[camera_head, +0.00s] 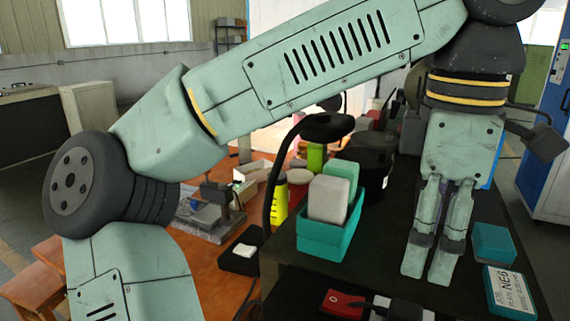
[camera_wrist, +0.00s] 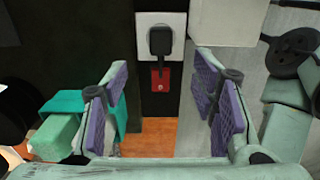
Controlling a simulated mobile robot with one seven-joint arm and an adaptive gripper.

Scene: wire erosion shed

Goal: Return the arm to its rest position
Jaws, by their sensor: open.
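My gripper (camera_head: 427,270) hangs fingers-down above the dark bench top at the right in the head view. Its fingers look close together there because they are seen nearly edge-on. In the wrist view my gripper (camera_wrist: 165,108) has its two purple-padded fingers well apart, with nothing between them. My arm spans the head view from lower left to upper right, bent at the elbow and hiding much of the background.
A teal box (camera_head: 317,243) holding a grey block (camera_head: 328,198) stands left of my gripper. A teal block (camera_head: 493,243) and a labelled teal box (camera_head: 508,291) lie right. A red piece (camera_head: 343,303) and a white plate with a black plug (camera_wrist: 160,32) are near the front.

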